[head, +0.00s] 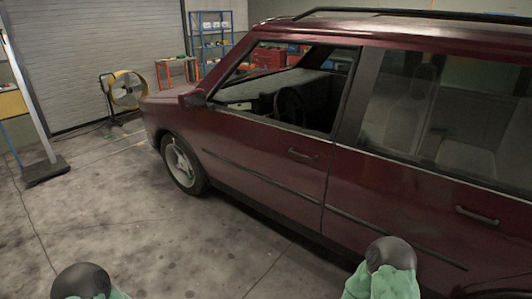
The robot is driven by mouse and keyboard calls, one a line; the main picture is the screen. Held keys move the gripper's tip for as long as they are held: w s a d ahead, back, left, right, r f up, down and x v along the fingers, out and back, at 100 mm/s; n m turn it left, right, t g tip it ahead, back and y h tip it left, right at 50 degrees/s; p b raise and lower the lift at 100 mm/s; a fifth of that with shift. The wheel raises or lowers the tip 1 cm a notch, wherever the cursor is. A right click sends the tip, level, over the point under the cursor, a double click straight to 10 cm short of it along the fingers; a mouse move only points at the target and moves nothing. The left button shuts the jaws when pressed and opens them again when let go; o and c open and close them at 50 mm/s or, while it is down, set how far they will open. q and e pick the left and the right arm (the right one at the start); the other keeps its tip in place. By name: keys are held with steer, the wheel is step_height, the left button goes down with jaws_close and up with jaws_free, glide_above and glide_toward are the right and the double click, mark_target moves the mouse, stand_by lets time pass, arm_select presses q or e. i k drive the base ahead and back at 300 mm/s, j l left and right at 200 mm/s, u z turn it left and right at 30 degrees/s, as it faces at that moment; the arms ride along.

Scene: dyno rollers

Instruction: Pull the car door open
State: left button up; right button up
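A dark red car (250,150) stands side-on across the middle and right of the head view. Its front door (265,160) sits flush with the body and looks closed, with the window opening above it showing the steering wheel. The front door's handle (302,154) is near the door's rear edge. The rear door (400,190) also looks closed, with its own handle (477,215) farther right. Green and black parts of my arms show at the bottom edge, low left and right of centre. Neither gripper can be made out.
The concrete floor (130,215) left of the car is clear. A yellow fan (126,89) stands at the back by a roller shutter (100,45). A post on a dark base (45,171) stands at the left. Blue shelves (211,40) are behind the car.

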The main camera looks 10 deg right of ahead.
mark_target(284, 167)
steer(key=i+j+z, duration=0.1)
steer(key=i+j, duration=0.2)
steer(key=i, duration=0.25)
steer(key=i+j+z, duration=0.15)
steer(key=i+j, duration=0.2)
steer(key=i, duration=0.2)
